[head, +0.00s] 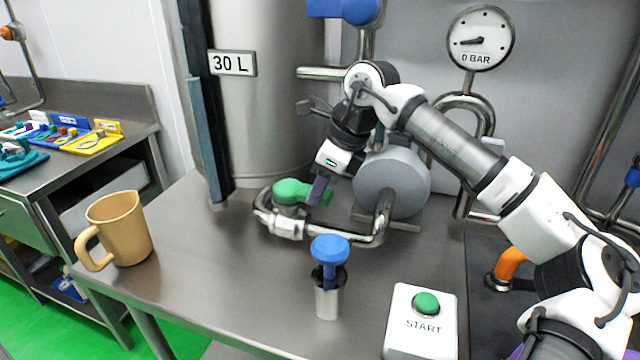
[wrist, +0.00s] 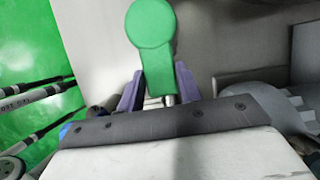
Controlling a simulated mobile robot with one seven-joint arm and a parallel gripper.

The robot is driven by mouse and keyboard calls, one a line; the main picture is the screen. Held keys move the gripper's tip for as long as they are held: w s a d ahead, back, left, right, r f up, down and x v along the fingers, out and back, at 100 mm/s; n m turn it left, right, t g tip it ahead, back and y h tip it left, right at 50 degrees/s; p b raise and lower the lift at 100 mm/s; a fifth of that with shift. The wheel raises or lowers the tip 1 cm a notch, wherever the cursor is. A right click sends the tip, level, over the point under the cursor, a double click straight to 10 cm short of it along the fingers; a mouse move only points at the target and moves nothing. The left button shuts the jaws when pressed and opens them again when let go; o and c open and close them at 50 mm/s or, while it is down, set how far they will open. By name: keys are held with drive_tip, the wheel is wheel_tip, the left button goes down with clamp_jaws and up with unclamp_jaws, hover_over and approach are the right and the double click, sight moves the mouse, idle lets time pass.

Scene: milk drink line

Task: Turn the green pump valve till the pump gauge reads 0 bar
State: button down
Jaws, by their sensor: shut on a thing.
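The green pump valve (head: 292,191) sits on the steel pipe loop in front of the grey pump, in the middle of the head view. Its green handle (wrist: 151,35) stands between the purple fingers in the wrist view. My gripper (head: 318,190) is shut on the handle; the wrist view shows a finger on each side of it (wrist: 158,90). The pump gauge (head: 480,39) is a round white dial at the upper right, with a sign below its face reading 0 BAR. Its black needle points left. The scale marks are too small to read.
A tan jug (head: 122,228) stands at the table's left. A blue-topped part stands in a steel cup (head: 328,298) near the front edge. A white START box (head: 421,322) with a green button is at the front right. The steel table (head: 200,270) is clear between jug and cup.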

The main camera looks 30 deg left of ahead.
drive_tip(key=c, duration=1)
unclamp_jaws()
drive_tip(key=shift+o, duration=0.2)
drive_tip(key=v, duration=1.4)
